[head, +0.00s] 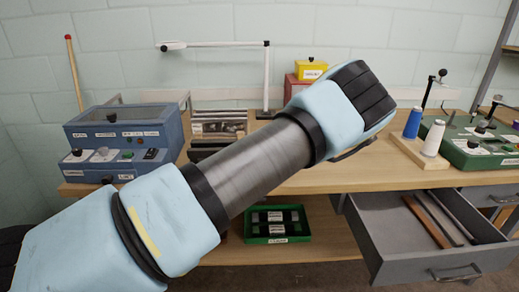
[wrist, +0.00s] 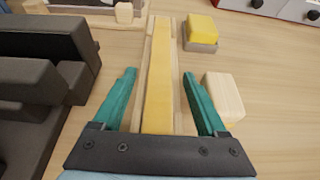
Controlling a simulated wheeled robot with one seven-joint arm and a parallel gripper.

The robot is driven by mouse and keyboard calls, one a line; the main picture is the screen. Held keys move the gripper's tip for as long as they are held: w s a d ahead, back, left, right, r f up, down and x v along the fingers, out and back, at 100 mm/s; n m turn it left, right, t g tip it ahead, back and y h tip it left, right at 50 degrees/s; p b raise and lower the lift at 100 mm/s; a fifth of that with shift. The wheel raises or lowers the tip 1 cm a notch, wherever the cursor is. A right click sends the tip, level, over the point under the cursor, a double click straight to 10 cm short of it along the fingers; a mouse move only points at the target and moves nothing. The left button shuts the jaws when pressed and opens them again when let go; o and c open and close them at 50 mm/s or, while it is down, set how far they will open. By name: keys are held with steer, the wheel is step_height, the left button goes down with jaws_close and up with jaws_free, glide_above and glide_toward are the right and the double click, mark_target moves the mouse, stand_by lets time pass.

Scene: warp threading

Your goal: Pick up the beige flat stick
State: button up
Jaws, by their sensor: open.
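In the wrist view my gripper (wrist: 158,74) is open, with one teal finger on each side of a long, flat, beige-yellow stick (wrist: 158,95). The stick runs away from me between two pale wooden rails (wrist: 176,60), on or just above the wooden tabletop. Neither finger visibly touches it, and I cannot tell the height gap. Its near end is hidden behind my gripper's dark base. In the head view my arm hides the gripper and this stick.
A yellow block on a grey base (wrist: 200,32) and a pale wooden block (wrist: 224,95) stand right of the stick. Dark stepped blocks (wrist: 60,75) stand close on the left. An open grey drawer (head: 385,225) holds a brown flat strip (head: 427,220) and a darker one.

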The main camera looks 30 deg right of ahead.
steer(key=shift+c, duration=0.2)
jaws_close()
stand_by(0.5)
